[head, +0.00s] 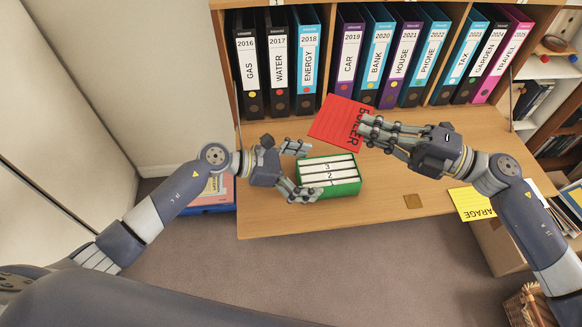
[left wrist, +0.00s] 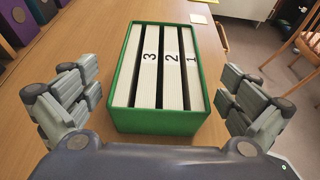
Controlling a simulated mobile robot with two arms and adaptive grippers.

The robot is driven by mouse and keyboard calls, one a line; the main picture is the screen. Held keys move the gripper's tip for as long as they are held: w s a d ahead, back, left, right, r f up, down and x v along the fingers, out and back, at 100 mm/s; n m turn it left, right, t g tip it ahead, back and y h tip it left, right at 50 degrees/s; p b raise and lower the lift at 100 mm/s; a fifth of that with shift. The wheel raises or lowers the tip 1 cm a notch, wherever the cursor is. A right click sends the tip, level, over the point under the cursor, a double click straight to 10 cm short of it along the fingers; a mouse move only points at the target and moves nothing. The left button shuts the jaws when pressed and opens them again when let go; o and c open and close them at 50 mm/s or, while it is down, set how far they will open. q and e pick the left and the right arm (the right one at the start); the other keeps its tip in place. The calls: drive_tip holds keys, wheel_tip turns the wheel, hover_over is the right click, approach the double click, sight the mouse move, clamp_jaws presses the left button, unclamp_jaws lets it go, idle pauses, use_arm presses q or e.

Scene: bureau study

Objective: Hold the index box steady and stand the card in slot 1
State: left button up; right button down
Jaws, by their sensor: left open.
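The green index box (head: 345,188) stands on the desk, with white dividers numbered 3, 2 and 1 and dark slots between them in the left wrist view (left wrist: 158,122). My left gripper (head: 302,170) is open at the box's left end. In the left wrist view its fingers (left wrist: 160,100) stand apart on either side of the box, with gaps showing. A red card (head: 335,121) marked BOILER is held up behind the box, in front of the binders' lower edge. My right gripper (head: 366,128) is shut on the card's right side; its fingers hide part of the lettering.
A row of labelled binders (head: 290,60) fills the shelf behind the desk (head: 270,215). A yellow card (head: 472,204) marked GARAGE is at the desk's right front edge. The desk between box and square is clear.

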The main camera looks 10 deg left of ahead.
sight(323, 174)
use_arm(q)
drive_tip(key=shift+x, duration=1.85)
drive_tip(key=shift+s, duration=0.1)
drive_tip(key=c, duration=1.5)
